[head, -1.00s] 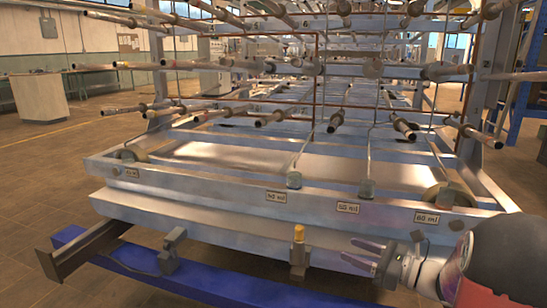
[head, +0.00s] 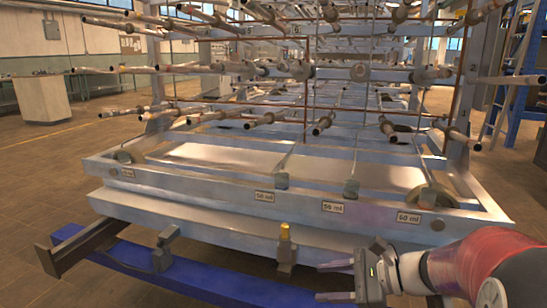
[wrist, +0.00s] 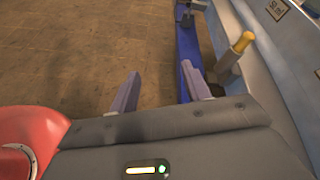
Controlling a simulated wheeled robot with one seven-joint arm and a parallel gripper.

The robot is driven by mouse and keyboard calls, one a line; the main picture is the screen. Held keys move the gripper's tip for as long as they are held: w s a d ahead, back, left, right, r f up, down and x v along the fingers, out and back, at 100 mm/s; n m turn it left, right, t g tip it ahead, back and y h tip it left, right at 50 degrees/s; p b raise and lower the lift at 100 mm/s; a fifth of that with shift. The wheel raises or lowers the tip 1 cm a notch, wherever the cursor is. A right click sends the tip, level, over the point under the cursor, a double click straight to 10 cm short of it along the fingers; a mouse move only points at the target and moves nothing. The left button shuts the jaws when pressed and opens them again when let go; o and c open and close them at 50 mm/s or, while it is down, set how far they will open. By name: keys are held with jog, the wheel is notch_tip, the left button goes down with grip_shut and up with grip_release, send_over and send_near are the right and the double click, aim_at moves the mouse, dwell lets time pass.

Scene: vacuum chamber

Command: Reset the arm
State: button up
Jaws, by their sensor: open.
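My gripper (head: 322,282) is at the lower right of the head view. Its two fingers point left, apart, with nothing between them. In the wrist view my gripper (wrist: 161,75) shows both fingers spread, with only brown floor and a blue beam beyond the gap. A yellow-capped metal post (head: 285,248) stands on the front of the frame, just beyond the fingertips to the upper left. It also shows in the wrist view (wrist: 234,58), to the right of the right finger. I cannot tell whether the finger is clear of it in depth.
The large metal frame (head: 210,235) with small labels fills the middle, with pipe racks rising behind it. A blue beam (head: 200,284) runs along its front, carrying a dark bracket (head: 166,248). Open floor (head: 40,190) lies to the left.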

jog(key=s+a+n+g+h+p, duration=0.2)
jog(key=s+n+h, duration=0.5)
jog(key=s+n, duration=0.4)
jog(key=s+d+r+n+t+h, duration=0.3)
jog(key=s+d+n+h, duration=0.2)
jog(key=n, duration=0.1)
jog(key=shift+s+d+h+p, duration=0.25)
jog(key=shift+d+h+p, duration=0.05)
jog(key=shift+d+h, duration=0.1)
jog(key=shift+r, duration=0.1)
